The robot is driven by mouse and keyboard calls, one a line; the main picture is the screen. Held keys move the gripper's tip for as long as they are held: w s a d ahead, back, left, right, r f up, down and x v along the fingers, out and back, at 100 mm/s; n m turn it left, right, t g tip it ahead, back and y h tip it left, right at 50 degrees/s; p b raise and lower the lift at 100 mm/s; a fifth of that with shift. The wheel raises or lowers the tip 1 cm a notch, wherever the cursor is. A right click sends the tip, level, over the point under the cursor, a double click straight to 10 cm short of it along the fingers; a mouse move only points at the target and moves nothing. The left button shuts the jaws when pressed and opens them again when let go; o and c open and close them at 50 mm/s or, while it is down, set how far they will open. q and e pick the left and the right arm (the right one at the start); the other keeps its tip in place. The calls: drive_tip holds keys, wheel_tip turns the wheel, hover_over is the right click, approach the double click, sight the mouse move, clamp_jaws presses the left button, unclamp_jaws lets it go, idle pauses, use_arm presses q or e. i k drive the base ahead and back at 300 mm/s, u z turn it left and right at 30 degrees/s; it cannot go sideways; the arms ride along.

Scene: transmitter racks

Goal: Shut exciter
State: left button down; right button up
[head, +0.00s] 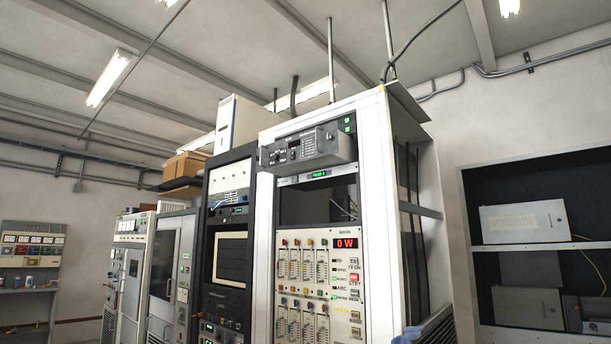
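A grey unit (308,149) with knobs and a small display sits high in the white rack (378,150). It juts forward out of the rack front like a pulled-out drawer, and its underside shows. It looks like the exciter, but its label is too small to read.
Below the unit is a slim panel with a green display (318,174), then an open gap, then a control panel (340,285) showing a red "0 W". A black rack (230,240) stands to the left. Shelves (525,246) with boxes are at the right.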

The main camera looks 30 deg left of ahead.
sight(313, 151)
drive_tip(key=i, duration=0.75)
drive_tip(key=u, duration=1.5)
drive_tip(key=i, duration=1.05)
drive_tip(key=z, duration=1.4)
